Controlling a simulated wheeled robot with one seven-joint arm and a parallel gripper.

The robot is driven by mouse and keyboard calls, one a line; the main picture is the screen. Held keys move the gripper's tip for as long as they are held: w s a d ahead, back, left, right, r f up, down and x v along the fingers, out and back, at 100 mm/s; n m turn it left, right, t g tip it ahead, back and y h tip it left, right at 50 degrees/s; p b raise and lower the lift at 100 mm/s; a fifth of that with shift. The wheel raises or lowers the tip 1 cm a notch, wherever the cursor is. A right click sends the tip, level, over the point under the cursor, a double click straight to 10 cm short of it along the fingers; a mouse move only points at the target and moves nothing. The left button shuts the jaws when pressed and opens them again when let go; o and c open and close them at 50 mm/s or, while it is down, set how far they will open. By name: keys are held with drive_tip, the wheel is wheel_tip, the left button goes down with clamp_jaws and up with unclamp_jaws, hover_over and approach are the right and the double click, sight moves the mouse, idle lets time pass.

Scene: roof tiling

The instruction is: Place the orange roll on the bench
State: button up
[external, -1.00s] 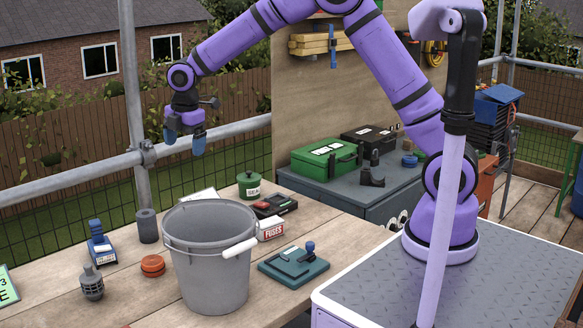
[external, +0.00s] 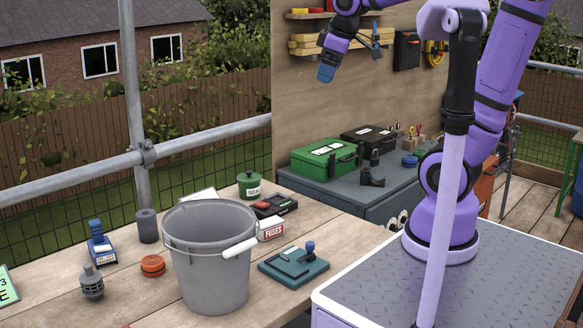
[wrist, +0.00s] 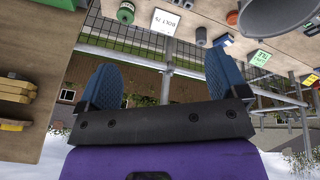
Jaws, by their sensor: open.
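A low, round orange item (external: 152,265) lies on the wooden bench (external: 125,300), left of the grey bucket (external: 212,270); it looks like the orange roll, though its details are too small to be sure. No other orange roll shows, and the bucket's inside is mostly hidden. My gripper (external: 326,72) is high above the bench's far end, in front of the plywood board. In the wrist view my gripper's blue fingers (wrist: 163,82) are wide apart with nothing between them. The bucket (wrist: 275,16) shows there at the top right.
A teal flat tool (external: 293,266), a fuses box (external: 271,229), a green tin (external: 249,185), a dark cylinder (external: 147,226) and a blue tool (external: 101,243) stand around the bucket. A grey cabinet (external: 350,200) behind carries a green case (external: 326,160). A shelf holds timber (external: 305,45).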

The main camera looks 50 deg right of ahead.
drive_tip(key=s+d+f+m, duration=0.1)
drive_tip(key=s+d+m, duration=0.1)
drive_tip(key=s, duration=0.4)
drive_tip(key=s+d+f+m+t, duration=0.1)
drive_tip(key=s+d+m, duration=0.2)
drive_tip(key=s, duration=0.3)
drive_tip(key=shift+s+f+m, duration=0.3)
drive_tip(key=shift+f+m, duration=0.1)
drive_tip(key=shift+m, duration=0.1)
